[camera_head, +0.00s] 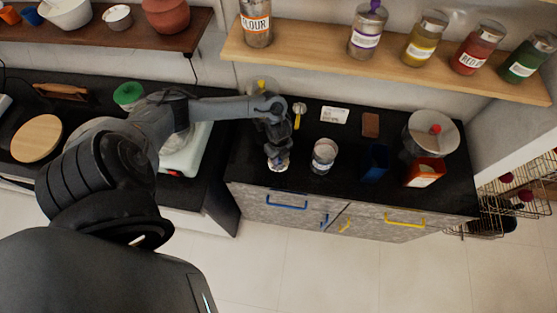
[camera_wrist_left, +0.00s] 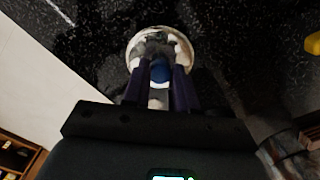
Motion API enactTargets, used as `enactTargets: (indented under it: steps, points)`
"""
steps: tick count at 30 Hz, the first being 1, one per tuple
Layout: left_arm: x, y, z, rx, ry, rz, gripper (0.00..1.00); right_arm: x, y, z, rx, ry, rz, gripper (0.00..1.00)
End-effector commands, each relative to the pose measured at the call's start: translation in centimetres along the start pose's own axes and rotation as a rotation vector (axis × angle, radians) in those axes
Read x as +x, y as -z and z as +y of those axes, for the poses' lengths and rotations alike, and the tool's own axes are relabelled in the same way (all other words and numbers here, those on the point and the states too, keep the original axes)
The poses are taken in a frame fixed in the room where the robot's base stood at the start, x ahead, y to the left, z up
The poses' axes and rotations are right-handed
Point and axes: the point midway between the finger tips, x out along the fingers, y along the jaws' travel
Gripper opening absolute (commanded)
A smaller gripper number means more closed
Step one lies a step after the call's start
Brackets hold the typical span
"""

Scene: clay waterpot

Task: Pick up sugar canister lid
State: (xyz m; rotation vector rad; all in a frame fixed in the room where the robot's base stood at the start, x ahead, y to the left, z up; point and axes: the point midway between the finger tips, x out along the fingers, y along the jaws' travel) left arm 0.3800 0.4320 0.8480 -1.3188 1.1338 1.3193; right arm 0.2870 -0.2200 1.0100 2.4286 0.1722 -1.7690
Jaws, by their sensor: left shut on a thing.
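My left gripper (camera_head: 277,156) points down at the front edge of the dark counter, shut on a small round pale lid (camera_head: 279,168). In the left wrist view the fingers (camera_wrist_left: 159,72) close around a blue knob (camera_wrist_left: 160,73) on the lid's top, and the pale rim (camera_wrist_left: 134,47) shows around them. I cannot tell whether the lid touches the counter. An open glass canister (camera_head: 323,156) with pale contents stands upright just right of the gripper. My right gripper is not in view.
A dark blue box (camera_head: 375,160), a red-orange box (camera_head: 425,172) and a pale bowl (camera_head: 447,129) stand to the right. A yellow-handled tool (camera_head: 298,115) and a white card (camera_head: 334,115) lie behind. A wooden shelf (camera_head: 400,65) with several labelled jars hangs above.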

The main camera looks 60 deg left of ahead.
Motion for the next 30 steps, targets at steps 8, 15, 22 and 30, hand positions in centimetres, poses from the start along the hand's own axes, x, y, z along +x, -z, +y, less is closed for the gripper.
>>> enactTargets:
  steps: [8,15,22,30]
  points:
    - [0.0,0.0,0.0,0.000,0.000,0.000,0.00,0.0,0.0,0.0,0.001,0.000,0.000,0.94]
    - [-1.8,0.0,-0.1,0.001,0.003,0.001,0.00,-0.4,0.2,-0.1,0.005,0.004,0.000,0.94]
    - [-5.8,-0.1,-0.1,0.002,0.003,-0.001,0.00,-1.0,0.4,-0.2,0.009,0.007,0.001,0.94]
    - [-9.6,0.2,-0.5,0.002,0.004,0.001,0.00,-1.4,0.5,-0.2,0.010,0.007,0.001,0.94]
